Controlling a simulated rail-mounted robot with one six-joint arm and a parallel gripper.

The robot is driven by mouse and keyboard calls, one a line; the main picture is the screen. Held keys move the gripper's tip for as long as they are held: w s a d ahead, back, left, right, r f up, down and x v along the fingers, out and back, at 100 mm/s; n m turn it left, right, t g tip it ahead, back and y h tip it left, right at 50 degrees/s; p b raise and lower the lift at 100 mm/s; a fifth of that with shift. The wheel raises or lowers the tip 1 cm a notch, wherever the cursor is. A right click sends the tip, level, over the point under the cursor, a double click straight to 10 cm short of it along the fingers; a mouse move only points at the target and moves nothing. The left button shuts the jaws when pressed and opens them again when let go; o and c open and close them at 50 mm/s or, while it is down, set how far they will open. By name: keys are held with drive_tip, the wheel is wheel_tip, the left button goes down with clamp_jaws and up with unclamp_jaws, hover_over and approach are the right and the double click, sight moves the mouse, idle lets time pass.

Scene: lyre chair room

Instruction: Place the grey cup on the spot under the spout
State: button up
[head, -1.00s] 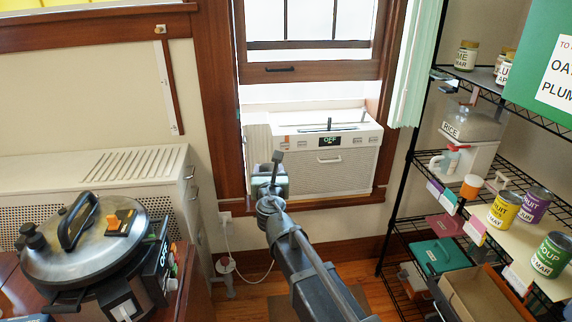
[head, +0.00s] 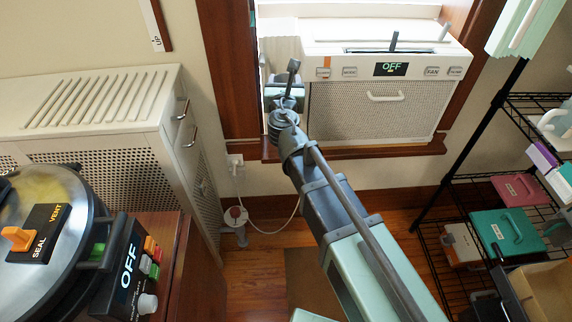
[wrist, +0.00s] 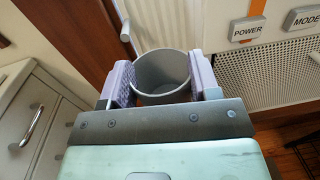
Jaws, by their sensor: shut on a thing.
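The grey cup (wrist: 163,72) is held between the two purple-padded fingers of my gripper (wrist: 162,78) in the wrist view. Its round mouth faces the camera and its inside looks empty. My gripper (head: 285,92) also shows in the head view, in front of the left end of the window unit; I cannot make out the cup clearly there. A white part (head: 556,122) at the right edge of the head view is cut off, probably of the rice dispenser. The spot under the spout is not clearly visible now.
The window air conditioner (head: 372,98), reading OFF, is close beside my gripper. A white cabinet (head: 100,105) and a pressure cooker (head: 75,215) are at the left. A wire shelf (head: 450,240) with boxes stands at the right. Wood floor (head: 260,265) shows between.

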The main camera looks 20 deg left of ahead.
drive_tip(key=s+d+f+h+b, duration=0.1)
drive_tip(key=s+f+b, duration=0.3)
drive_tip(key=f+b, duration=0.8)
drive_tip(key=s+d+f+b, duration=0.1)
drive_tip(key=s+f+b, duration=0.4)
drive_tip(key=f+b, duration=0.75)
drive_tip(key=shift+m, duration=0.3)
drive_tip(key=p+x, duration=0.1)
drive_tip(key=x, duration=0.5)
drive_tip(key=f+p+x, duration=0.1)
drive_tip(key=x, duration=0.5)
drive_tip(key=p+x, duration=0.1)
drive_tip(key=x, duration=0.5)
drive_tip(key=shift+w+f, duration=0.15)
drive_tip(key=shift+w, duration=0.1)
wheel_tip(320, 180, down, 4)
drive_tip(key=b, duration=0.4)
drive_tip(key=shift+r+p, duration=0.25)
drive_tip(key=shift+p, duration=0.05)
drive_tip(key=shift+f, duration=0.2)
drive_tip(key=o, duration=0.7)
drive_tip(key=shift+c, duration=0.2)
drive_tip(key=shift+o, duration=0.2)
drive_tip(key=shift+r, duration=0.1)
